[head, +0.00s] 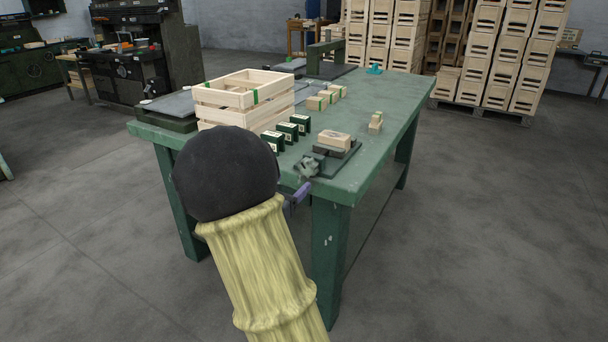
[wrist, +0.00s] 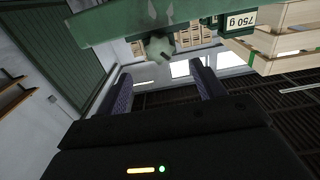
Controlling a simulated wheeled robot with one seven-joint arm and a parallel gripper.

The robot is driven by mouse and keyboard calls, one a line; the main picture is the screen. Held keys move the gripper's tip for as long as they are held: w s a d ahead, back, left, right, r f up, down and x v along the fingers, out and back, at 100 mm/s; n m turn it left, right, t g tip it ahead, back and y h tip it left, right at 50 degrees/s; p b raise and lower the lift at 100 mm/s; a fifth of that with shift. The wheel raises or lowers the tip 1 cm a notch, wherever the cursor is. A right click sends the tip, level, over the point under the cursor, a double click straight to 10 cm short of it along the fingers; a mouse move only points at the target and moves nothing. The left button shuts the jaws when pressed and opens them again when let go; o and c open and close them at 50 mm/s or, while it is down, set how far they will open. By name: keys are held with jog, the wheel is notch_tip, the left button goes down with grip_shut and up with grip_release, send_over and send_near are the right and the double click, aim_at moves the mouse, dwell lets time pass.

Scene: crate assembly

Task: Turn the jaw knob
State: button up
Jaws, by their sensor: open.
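The jaw knob (head: 306,167) is a grey, lobed handle at the near end of a small dark vise (head: 338,158) by the table's front edge. A pale wooden block (head: 334,140) sits on the vise. In the wrist view the knob (wrist: 159,50) shows beyond the fingertips, roughly between them in the picture. My gripper (wrist: 161,72) is open, with its two dark fingers apart and nothing between them. In the head view my arm hides most of the gripper; a purplish finger part (head: 300,192) shows just below the knob. I cannot tell whether it touches.
A wooden crate (head: 225,105) stands on the green table (head: 365,115), left of the vise. Dark green boxes (head: 287,132) stand beside it. Several small wooden blocks (head: 325,99) lie farther back, and another (head: 376,122) is right of the vise. The right tabletop is mostly clear.

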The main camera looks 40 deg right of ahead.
aim_at(306, 169)
jog(key=b+x, duration=0.1)
jog(key=x, duration=0.7)
jog(key=shift+w, duration=0.1)
jog(key=shift+c, duration=0.2)
jog(key=shift+b, duration=0.3)
jog(key=c, duration=0.9)
